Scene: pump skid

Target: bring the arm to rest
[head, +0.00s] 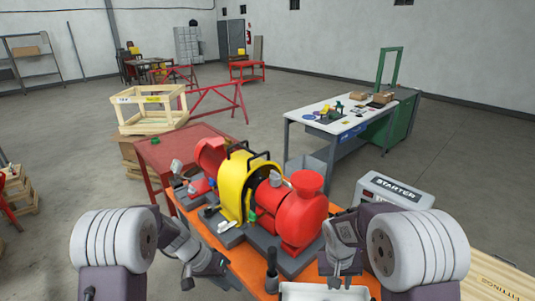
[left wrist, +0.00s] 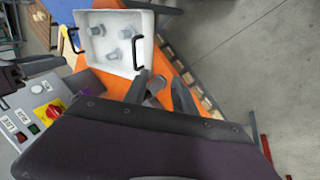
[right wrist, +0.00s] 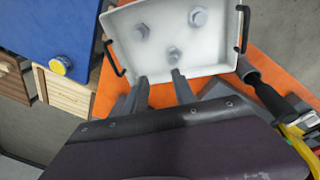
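My left gripper (head: 188,279) is low at the front left of the orange bench, and its fingers also show apart in the left wrist view (left wrist: 162,80). A grey cylindrical thing (left wrist: 155,87) shows between those fingers, seemingly beyond them; I cannot tell its distance. My right gripper (head: 339,278) is at the front right, above the white tray's edge. The white tray (right wrist: 155,65) has black handles and holds three grey bolt-like pieces.
The red pump (head: 302,212) with a yellow guard (head: 238,185) stands on the orange bench (head: 246,262). A black-handled tool (head: 271,268) stands in front of it. The starter box (head: 397,190) is at the right. A blue container (right wrist: 48,35) shows in the right wrist view.

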